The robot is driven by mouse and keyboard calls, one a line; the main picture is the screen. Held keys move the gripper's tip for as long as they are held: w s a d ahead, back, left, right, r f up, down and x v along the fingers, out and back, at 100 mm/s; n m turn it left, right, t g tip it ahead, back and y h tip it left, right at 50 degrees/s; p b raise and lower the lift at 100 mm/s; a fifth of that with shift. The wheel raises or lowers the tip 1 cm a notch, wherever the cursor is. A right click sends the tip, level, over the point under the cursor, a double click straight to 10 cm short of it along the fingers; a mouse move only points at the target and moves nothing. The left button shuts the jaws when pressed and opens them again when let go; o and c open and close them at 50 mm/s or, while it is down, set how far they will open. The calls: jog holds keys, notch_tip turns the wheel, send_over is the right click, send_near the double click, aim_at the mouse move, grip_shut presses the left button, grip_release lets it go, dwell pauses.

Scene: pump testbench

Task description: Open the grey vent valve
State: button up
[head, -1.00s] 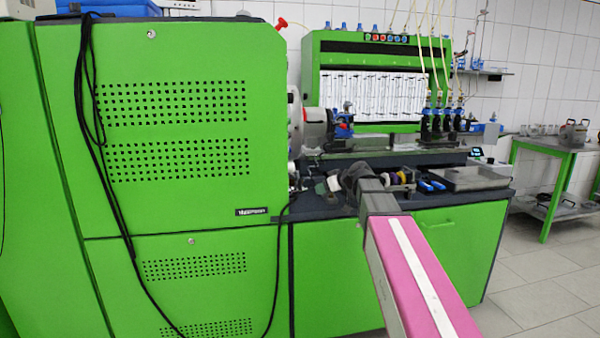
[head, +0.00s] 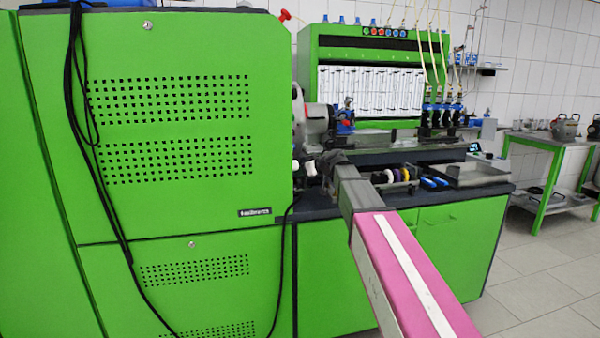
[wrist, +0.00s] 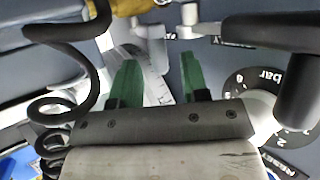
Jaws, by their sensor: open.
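My gripper (wrist: 158,72) shows in the wrist view with two green fingers, apart and pointing away from the camera. A light grey lever-like part (wrist: 154,80) shows in the gap between the fingers; I cannot tell whether either finger touches it. Light grey fittings (wrist: 188,22) lie just beyond the fingertips. Which of these grey parts is the vent valve is not clear. In the head view, my gripper is at the bench beside the green cabinet, mostly hidden behind my arm. Small white knobs (head: 310,167) show just left of it.
A black dial marked "bar" (wrist: 262,95) sits close right of the gripper, with a thick black bar (wrist: 298,90) nearby. A black coiled hose (wrist: 52,118) is on the left. The green cabinet (head: 170,215) stands left of my arm. A metal tray (head: 475,174) lies on the bench right.

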jog(key=shift+x, duration=0.85)
jog(key=shift+c, duration=0.3)
grip_shut()
